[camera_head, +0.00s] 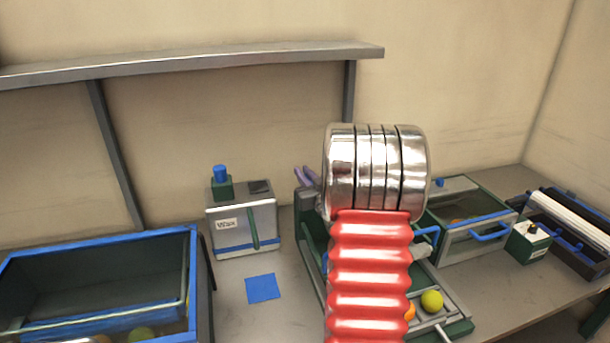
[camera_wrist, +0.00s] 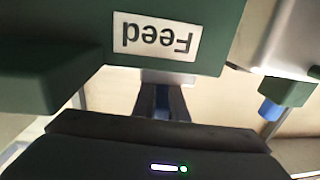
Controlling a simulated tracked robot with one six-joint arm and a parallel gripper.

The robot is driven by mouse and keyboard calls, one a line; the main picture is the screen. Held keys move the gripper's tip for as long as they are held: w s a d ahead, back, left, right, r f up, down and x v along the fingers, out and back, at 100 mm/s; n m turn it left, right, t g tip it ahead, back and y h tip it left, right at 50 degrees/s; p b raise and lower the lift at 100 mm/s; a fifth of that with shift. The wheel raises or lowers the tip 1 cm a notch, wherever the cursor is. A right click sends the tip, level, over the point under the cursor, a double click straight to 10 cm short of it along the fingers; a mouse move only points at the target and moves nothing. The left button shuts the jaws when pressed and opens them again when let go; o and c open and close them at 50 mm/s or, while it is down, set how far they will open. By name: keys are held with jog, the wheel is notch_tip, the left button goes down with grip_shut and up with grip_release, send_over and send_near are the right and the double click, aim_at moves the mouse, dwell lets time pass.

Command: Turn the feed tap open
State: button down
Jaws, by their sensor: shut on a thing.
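The green feed box with its "Feed" label (camera_wrist: 156,36) fills the top of the wrist view, upside down. My gripper (camera_wrist: 161,88) reaches up to just below the label, its two dark fingers close together. A narrow blue piece, the feed tap (camera_wrist: 162,103), shows between the fingers, and they are shut on it. Most of the tap is covered by the fingers, so its turn angle cannot be told. In the head view my arm hides the gripper and the tap.
A grey wax box (camera_head: 228,228) with a blue cap stands left of my arm, near a blue square (camera_head: 263,288). A blue-rimmed tank (camera_head: 100,245) is at left. A yellow-green fruit (camera_head: 432,300) lies in a tray at right. A glass-sided box (camera_head: 478,238) stands behind.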

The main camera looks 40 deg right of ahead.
jog(key=shift+w+a+r+n+t+y, duration=0.1)
jog(key=shift+a+n+t+y, duration=0.15)
jog(key=shift+n+y, duration=0.45)
jog(key=shift+a+f+n+t+y, duration=0.15)
jog(key=shift+n+y, duration=0.3)
jog(key=shift+y, duration=0.6)
jog(key=shift+w+a+r+n+t+y, duration=0.15)
jog(key=shift+n+t+y, duration=0.15)
jog(key=shift+n+y, duration=0.4)
jog(key=shift+s, duration=0.1)
jog(key=c, duration=1.8)
grip_release()
jog(key=shift+o, duration=0.2)
jog(key=shift+s, duration=0.1)
jog(key=s, duration=0.7)
jog(key=shift+s+a, duration=0.15)
jog(key=shift+a, duration=0.25)
